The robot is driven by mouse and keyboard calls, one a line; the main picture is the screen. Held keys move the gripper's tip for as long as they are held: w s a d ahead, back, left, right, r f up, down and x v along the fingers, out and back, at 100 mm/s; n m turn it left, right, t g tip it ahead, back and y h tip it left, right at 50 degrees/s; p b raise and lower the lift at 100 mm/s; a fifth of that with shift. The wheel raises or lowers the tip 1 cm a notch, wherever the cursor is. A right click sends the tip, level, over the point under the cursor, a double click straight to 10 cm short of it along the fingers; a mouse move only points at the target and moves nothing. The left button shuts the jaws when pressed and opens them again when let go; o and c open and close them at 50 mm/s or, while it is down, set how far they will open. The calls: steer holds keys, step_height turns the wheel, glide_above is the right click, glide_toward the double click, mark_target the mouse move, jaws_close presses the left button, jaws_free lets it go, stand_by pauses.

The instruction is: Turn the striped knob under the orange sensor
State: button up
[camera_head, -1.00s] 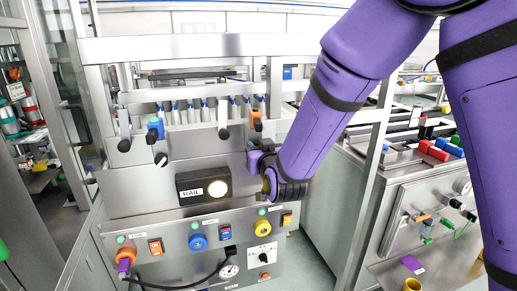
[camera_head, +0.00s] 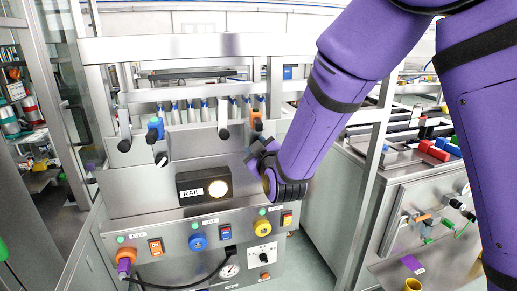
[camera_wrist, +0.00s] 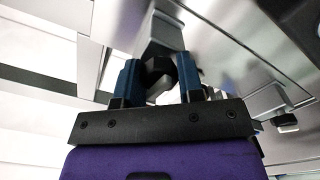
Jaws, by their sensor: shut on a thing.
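The orange sensor (camera_head: 257,124) sits on the steel machine front, just above my gripper (camera_head: 256,152). The knob under it is mostly hidden behind my gripper in the head view. In the wrist view, my gripper's two blue fingers (camera_wrist: 158,80) are shut on a black knob (camera_wrist: 158,66), one finger on each side of it. The stripe on this knob cannot be made out.
A blue sensor (camera_head: 155,130) with a black-and-white striped knob (camera_head: 161,159) below it is to the left. The RAIL box (camera_head: 204,187) and a button panel (camera_head: 200,241) are below.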

steer(key=n, duration=0.5)
steer(key=shift+n, duration=0.3)
steer(key=n, duration=0.4)
steer(key=shift+f+n, duration=0.1)
steer(key=shift+n, duration=0.2)
steer(key=o, duration=0.9)
steer(key=v, duration=1)
steer(key=shift+s, duration=0.4)
steer(key=shift+d, duration=0.1)
